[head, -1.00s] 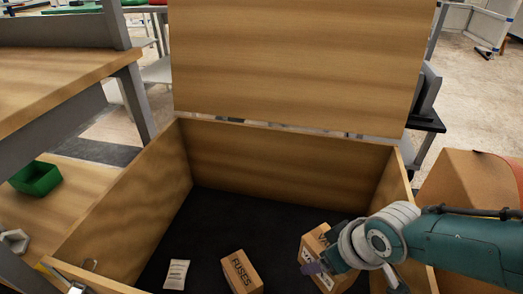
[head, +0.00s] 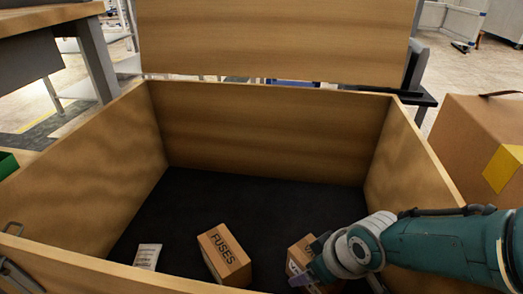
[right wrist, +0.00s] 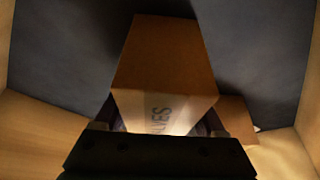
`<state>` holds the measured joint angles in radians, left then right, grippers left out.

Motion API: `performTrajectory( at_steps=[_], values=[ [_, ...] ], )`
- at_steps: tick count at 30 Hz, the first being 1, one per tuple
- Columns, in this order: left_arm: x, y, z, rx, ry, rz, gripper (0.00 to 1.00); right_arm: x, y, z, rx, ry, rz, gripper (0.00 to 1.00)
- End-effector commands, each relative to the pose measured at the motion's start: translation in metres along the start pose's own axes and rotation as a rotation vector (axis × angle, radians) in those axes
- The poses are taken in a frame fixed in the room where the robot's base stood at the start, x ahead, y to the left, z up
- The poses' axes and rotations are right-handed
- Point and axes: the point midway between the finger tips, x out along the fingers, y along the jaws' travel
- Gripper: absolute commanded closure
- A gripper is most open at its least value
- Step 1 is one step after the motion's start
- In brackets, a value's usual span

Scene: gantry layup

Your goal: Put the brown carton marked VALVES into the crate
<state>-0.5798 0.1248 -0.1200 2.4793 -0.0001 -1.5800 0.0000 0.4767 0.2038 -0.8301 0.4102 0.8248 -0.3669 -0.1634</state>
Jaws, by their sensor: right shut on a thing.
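The brown carton marked VALVES (head: 299,254) is inside the wooden crate (head: 270,131), at the right of its dark floor. It also shows in the right wrist view (right wrist: 166,62), with part of its lettering visible on a pale label. My right gripper (head: 312,270) reaches in over the crate's right side and is shut on this carton. The gripper hides part of the carton. In the right wrist view the carton sits between the fingers (right wrist: 160,125). I cannot tell whether the carton touches the floor. My left gripper is not in view.
A carton marked FUSES (head: 224,256) and a small white packet (head: 147,256) lie on the crate floor, left of the VALVES carton. The crate's lid (head: 275,38) stands open at the back. A large cardboard box (head: 470,135) is to the right. The crate floor's back is clear.

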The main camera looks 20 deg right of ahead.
Motion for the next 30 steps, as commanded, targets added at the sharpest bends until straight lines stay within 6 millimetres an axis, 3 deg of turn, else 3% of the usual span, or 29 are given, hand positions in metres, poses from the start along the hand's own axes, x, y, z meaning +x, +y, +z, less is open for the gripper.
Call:
performTrajectory(
  at_steps=[10, 11, 18, 26, 30],
  values=[
    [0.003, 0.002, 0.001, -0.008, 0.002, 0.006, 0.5, 0.003, 0.0, 0.001, 0.0, 0.002, 0.0, 1.0],
    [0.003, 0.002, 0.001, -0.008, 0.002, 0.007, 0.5, 0.003, 0.0, 0.001, 0.0, 0.0, 0.0, 0.27],
    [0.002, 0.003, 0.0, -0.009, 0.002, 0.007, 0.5, 0.002, 0.0, 0.001, 0.0, 0.0, 0.0, 0.0],
    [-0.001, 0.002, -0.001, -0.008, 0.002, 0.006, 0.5, 0.0, 0.0, 0.0, 0.0, 0.0, 0.0, 0.0],
    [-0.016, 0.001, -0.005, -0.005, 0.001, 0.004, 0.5, -0.015, 0.0, -0.003, 0.001, -0.001, 0.0, 0.0]
  ],
)
